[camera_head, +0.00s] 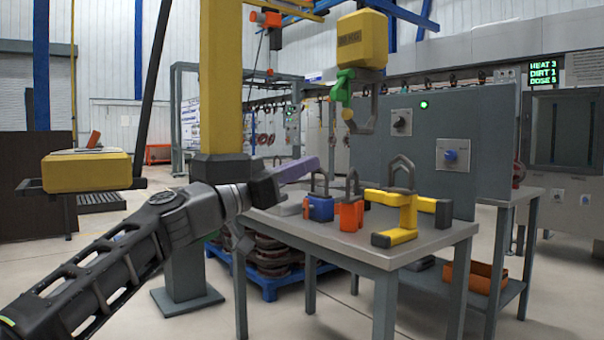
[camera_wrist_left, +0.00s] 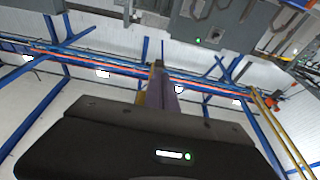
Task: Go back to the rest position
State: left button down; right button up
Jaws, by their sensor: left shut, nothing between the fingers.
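My left arm comes in from the lower left in the head view. My left gripper (camera_head: 300,169) is shut and empty, held just above and beyond the left end of the steel table (camera_head: 338,240). Its closed fingers also show in the left wrist view (camera_wrist_left: 158,88), with the ceiling beams behind them. My right gripper is not in view.
On the table stand a blue padlock (camera_head: 319,207), an orange padlock (camera_head: 350,214) and a yellow clamp-like device (camera_head: 404,215). A yellow post (camera_head: 221,80) rises close behind my gripper. A yellow hoist (camera_head: 361,40) hangs above the table. A grey panel (camera_head: 480,130) stands behind.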

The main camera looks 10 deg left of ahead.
pick_arm(q)
jog(key=shift+s+f, duration=0.1)
jog(key=shift+f, duration=0.2)
